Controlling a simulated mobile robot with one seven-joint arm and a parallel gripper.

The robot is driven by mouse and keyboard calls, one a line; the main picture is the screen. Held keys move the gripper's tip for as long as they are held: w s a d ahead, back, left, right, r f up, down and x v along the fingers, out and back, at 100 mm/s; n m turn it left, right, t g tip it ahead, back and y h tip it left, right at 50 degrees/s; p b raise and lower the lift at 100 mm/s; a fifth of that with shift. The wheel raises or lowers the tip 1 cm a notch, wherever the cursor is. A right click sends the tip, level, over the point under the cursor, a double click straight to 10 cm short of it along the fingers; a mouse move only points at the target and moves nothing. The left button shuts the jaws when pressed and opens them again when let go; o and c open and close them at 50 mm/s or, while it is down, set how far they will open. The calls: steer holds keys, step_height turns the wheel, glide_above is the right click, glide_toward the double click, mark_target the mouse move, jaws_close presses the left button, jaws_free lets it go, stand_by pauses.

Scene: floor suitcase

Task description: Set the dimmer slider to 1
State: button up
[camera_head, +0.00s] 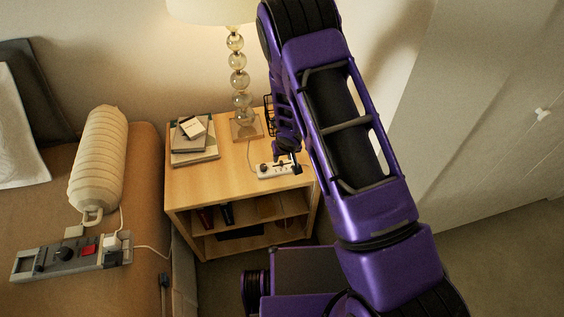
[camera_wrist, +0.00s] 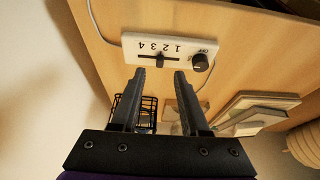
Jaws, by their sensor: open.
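The white dimmer panel (camera_wrist: 130,42) appears upside down in the wrist view, with the numbers 1 to 4 running from right to left. Its dark slider handle (camera_wrist: 159,59) stands in the slot around 2 to 3; the exact mark is unclear. A round black knob (camera_wrist: 201,62) sits to the right of the slot, by an OFF label. My gripper (camera_wrist: 160,74) is open and empty, its fingertips just short of the panel, one to each side of the handle. In the head view the panel (camera_head: 265,172) lies on the nightstand's front right, partly covered by my gripper (camera_head: 287,163).
The wooden nightstand (camera_head: 195,188) also holds a lamp (camera_head: 238,80), stacked books (camera_head: 195,157) and a black wire basket (camera_wrist: 148,108). A wall stands close at right.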

mark_target(282, 162)
steer(key=shift+x, duration=2.2)
steer(key=shift+c, duration=0.2)
jaws_close()
